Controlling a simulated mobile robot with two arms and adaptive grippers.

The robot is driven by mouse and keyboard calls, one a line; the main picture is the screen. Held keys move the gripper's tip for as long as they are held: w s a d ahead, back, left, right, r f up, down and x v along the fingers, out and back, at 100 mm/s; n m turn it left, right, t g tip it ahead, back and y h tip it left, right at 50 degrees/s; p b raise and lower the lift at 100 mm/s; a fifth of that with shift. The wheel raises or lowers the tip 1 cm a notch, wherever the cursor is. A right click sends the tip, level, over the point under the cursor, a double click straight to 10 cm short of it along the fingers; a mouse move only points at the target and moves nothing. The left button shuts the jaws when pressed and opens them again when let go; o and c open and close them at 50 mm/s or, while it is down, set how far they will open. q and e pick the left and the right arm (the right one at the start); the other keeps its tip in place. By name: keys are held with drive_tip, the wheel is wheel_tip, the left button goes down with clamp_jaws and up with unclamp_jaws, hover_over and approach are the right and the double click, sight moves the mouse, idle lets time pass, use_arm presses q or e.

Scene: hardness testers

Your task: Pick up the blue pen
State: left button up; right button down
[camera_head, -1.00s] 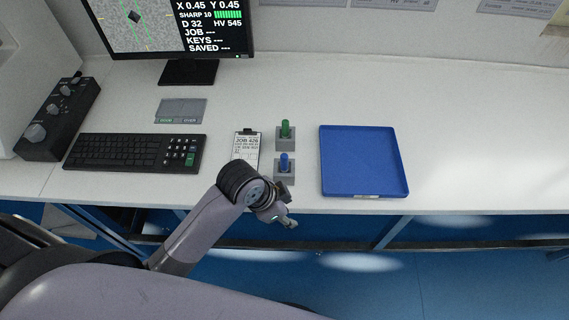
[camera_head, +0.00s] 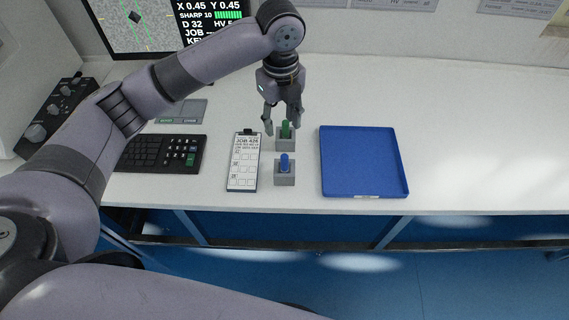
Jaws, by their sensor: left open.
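The blue pen (camera_head: 284,161) stands upright in a small grey holder (camera_head: 284,179) near the front of the bench. A green pen (camera_head: 285,129) stands upright in a second grey holder (camera_head: 286,145) just behind it. My left gripper (camera_head: 282,128) points down at the green pen, with its fingers apart on either side of it. I cannot tell whether the fingers touch the green pen. The blue pen is clear of the gripper, in front of it. My right gripper is not in view.
A blue tray (camera_head: 363,191) lies right of the holders. A clipboard (camera_head: 243,164) lies close on their left, then a keyboard (camera_head: 150,154). A monitor (camera_head: 150,30) stands behind, partly hidden by my left arm. The bench on the right is clear.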

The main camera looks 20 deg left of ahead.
sight(284, 156)
use_arm(q)
wheel_tip(284, 156, down, 11)
drive_tip(key=shift+r+p, duration=0.1)
drive_tip(key=shift+p, duration=0.85)
drive_tip(key=f, duration=0.1)
drive_tip(key=f+p, duration=0.1)
drive_tip(key=f, duration=0.2)
drive_tip(key=shift+w+d+f+p, duration=0.25)
drive_tip(key=shift+w+f+p, duration=0.05)
drive_tip(key=shift+w, duration=0.05)
drive_tip(key=shift+f, duration=0.45)
clamp_jaws()
wheel_tip(284, 156, up, 20)
drive_tip(key=b, duration=0.3)
